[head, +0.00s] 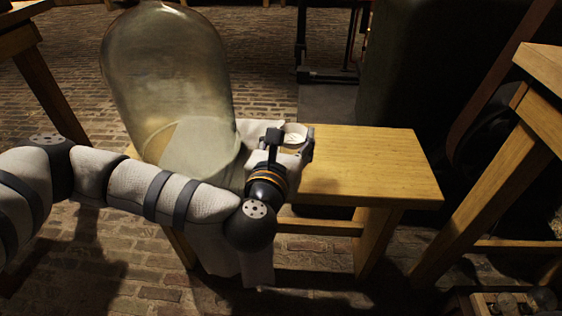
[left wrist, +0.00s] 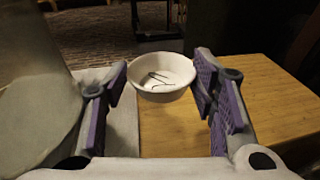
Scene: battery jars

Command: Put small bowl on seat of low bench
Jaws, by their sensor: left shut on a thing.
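The small bowl (head: 295,134) is white and round, and sits upright between the fingers of my left gripper (head: 291,141). In the left wrist view the bowl (left wrist: 161,79) shows a few thin dark lines inside it. The left gripper (left wrist: 158,86) is shut on the bowl's sides, one finger to each side. The low bench (head: 375,165) has a plain wooden seat, and the bowl is over or on it near the back edge. I cannot tell whether the bowl's base touches the seat. My right gripper is not in view.
A large glass jar (head: 165,75) stands at the bench's left end, close to my left arm. A pale cloth (head: 240,262) hangs over the bench's front edge. The seat's right half is clear. Another wooden table (head: 495,175) stands at right.

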